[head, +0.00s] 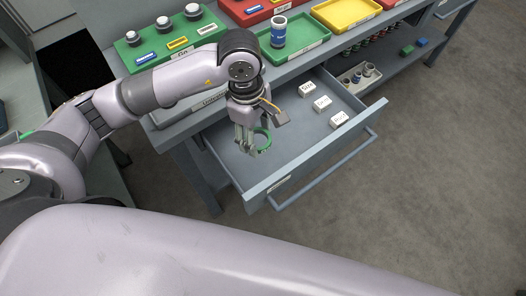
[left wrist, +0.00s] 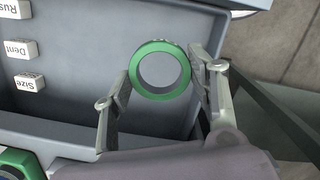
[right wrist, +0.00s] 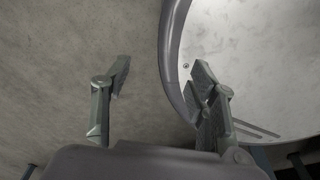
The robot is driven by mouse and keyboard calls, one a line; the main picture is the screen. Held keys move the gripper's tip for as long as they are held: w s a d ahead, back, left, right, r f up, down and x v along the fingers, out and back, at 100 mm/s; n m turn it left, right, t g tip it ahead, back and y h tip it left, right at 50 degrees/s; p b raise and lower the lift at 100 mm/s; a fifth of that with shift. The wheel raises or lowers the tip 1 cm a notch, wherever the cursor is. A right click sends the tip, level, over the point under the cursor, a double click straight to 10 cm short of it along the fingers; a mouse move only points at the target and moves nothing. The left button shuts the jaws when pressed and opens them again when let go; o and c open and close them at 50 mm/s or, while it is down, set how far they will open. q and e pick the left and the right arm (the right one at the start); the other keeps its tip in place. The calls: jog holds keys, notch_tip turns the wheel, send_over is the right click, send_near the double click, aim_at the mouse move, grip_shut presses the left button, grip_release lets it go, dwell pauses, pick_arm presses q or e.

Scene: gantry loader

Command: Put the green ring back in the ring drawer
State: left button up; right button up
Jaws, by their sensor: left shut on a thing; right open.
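The green ring (head: 262,141) is held by my left gripper (head: 252,145) over the left part of the open grey drawer (head: 285,142). In the left wrist view the ring (left wrist: 161,70) sits between the two fingers (left wrist: 160,85), its hole facing the camera. The drawer's floor and walls (left wrist: 75,135) show below and around it. I cannot tell the exact height of the ring above the drawer floor. My right gripper (right wrist: 158,95) is open and empty, seen only in the right wrist view, above the bare floor.
White labelled blocks (head: 322,103) stand in the drawer, along its right part. A small tray with cylinders (head: 358,78) is behind them. Green (head: 285,52), yellow and red trays stand on the bench above. The drawer front and handle (head: 325,170) jut out over the floor.

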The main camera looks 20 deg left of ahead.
pick_arm(q)
send_over(259, 164)
notch_tip(259, 164, down, 7)
jog(key=shift+a+f, duration=0.15)
jog(key=shift+f, duration=0.6)
notch_tip(259, 164, down, 4)
jog(key=shift+p, duration=0.3)
pick_arm(e)
jog(key=shift+s+r, duration=0.35)
jog(key=shift+s, duration=0.35)
pick_arm(q)
jog(key=shift+f, duration=0.2)
jog(key=o, duration=1.4)
jog(key=shift+r, duration=0.1)
jog(key=shift+c, duration=0.2)
pick_arm(e)
jog(key=shift+f, duration=0.15)
pick_arm(q)
jog(key=shift+r, duration=0.1)
